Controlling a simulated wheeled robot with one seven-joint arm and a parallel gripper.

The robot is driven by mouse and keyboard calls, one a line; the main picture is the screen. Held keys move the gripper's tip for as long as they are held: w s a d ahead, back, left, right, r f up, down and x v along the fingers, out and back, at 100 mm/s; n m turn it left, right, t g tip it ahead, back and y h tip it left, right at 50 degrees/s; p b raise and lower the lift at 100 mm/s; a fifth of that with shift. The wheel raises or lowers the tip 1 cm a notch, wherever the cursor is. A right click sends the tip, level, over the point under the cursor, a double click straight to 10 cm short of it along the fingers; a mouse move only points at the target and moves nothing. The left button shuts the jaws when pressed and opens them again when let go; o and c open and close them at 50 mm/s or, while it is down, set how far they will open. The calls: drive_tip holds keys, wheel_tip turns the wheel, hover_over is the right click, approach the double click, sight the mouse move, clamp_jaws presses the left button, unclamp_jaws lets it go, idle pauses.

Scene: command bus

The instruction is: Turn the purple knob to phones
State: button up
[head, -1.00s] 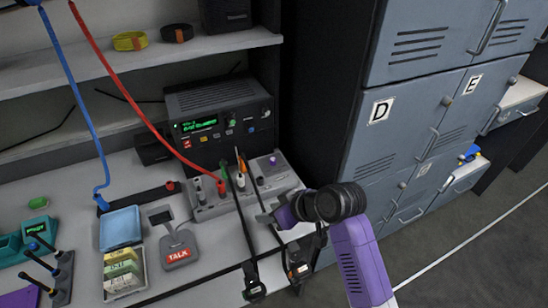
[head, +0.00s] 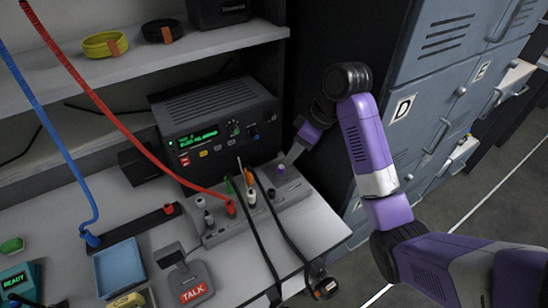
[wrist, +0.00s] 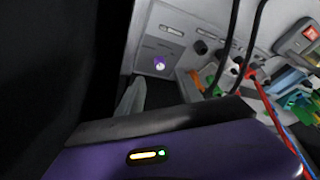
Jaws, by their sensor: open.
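The purple knob (head: 281,168) sits at the right end of the grey sloped jack panel (head: 292,190). One grey finger shows in the wrist view, below and left of the knob.
Red and black cords rise from the panel's left and middle. A black radio (head: 215,125) with a green display stands behind it. Grey lockers (head: 420,110) stand right. A TALK pedestal (head: 186,280) and a blue tray (head: 120,266) are in front, left.

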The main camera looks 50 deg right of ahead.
sight(282, 167)
drive_tip(key=b+x, duration=0.5)
drive_tip(key=shift+f, duration=0.3)
drive_tip(key=shift+x, duration=1.1)
drive_tip(key=shift+w, duration=0.1)
clamp_jaws()
